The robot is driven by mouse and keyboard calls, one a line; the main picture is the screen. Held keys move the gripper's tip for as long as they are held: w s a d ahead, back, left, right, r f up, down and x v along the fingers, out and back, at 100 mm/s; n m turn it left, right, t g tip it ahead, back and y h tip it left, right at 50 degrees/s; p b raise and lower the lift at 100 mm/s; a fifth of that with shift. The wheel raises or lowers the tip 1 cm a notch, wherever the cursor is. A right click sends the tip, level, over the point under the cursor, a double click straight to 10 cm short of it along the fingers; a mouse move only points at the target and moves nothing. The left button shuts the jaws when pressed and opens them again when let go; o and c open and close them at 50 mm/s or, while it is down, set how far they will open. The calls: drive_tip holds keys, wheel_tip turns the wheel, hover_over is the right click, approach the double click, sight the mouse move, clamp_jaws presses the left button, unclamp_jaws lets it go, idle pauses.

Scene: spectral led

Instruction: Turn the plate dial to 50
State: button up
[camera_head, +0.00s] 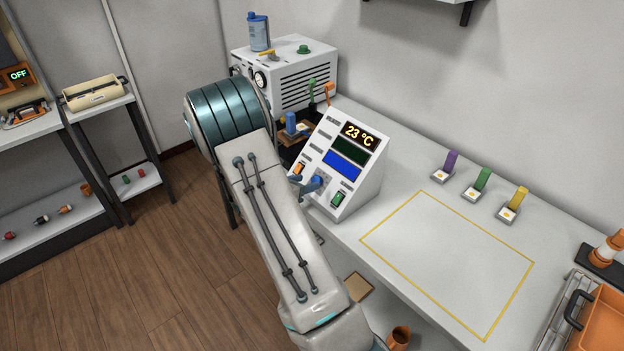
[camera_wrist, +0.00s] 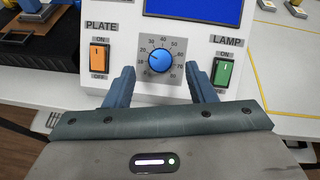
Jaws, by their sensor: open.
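The plate dial (camera_wrist: 161,62) is a round blue knob on a white panel with a numbered scale around it, in the middle of the wrist view. Its pointer is too small to read surely. My gripper (camera_wrist: 160,74) is open, with one blue-grey finger on each side of the dial. A gap shows between each finger and the knob, and I see no contact. In the head view the white console (camera_head: 349,150) stands on the bench, and its display (camera_head: 360,134) reads 23 °C.
The orange PLATE switch (camera_wrist: 99,57) is left of the dial, and the green LAMP switch (camera_wrist: 223,72) is right of it, close to my right finger. A yellow-outlined area (camera_head: 420,218) of the bench is clear. Purple, green and yellow pieces (camera_head: 482,180) stand behind it.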

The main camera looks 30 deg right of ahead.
sight(314, 180)
drive_tip(key=shift+x, duration=1.95)
drive_tip(key=c, duration=1)
drive_tip(key=shift+o, duration=0.2)
drive_tip(key=shift+f+m, duration=0.1)
drive_tip(key=shift+m, duration=0.2)
